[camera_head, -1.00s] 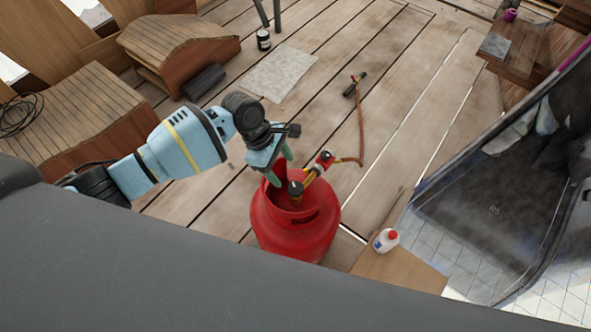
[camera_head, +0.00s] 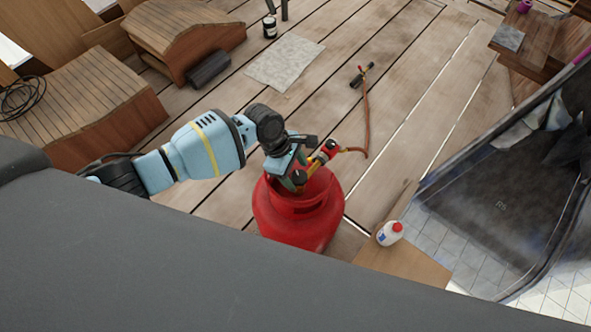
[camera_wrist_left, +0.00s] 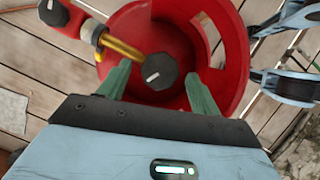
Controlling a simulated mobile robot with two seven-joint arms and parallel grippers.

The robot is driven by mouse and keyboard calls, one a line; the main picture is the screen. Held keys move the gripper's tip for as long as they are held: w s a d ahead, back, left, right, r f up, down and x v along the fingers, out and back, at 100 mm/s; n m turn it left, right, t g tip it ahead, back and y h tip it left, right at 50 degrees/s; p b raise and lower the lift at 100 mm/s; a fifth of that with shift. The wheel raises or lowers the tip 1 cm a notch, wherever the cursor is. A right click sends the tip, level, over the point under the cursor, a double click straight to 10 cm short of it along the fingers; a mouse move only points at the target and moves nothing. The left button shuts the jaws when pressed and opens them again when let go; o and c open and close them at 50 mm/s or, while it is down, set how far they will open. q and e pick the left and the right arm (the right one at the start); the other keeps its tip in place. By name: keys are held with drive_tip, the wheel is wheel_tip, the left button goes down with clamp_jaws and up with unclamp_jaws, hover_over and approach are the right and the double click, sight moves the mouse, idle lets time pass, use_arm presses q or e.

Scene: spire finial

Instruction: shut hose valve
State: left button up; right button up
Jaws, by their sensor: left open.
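The red gas cylinder (camera_head: 305,222) stands upright on the deck, and its open collar (camera_wrist_left: 226,80) fills the upper left wrist view. Inside the collar is a dark faceted knob (camera_wrist_left: 160,72) with a white mark. A brass pipe (camera_wrist_left: 122,47) leads from it to a red valve (camera_head: 327,152) with its own dark, white-marked knob (camera_wrist_left: 53,12). An orange hose (camera_head: 365,125) runs from there across the deck. My left gripper (camera_head: 294,183) is open at the collar. Its green fingers (camera_wrist_left: 160,86) lie either side of the cylinder knob; contact is unclear. My right gripper is not seen.
A white bottle with a red cap (camera_head: 390,232) stands on a wooden board (camera_head: 408,262) right of the cylinder. A torch-like tool (camera_head: 361,75) lies at the hose's far end. A grey sheet (camera_head: 286,63) lies on the planks. The deck behind the cylinder is mostly clear.

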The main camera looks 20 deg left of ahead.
use_arm(q)
drive_tip(key=c, duration=1)
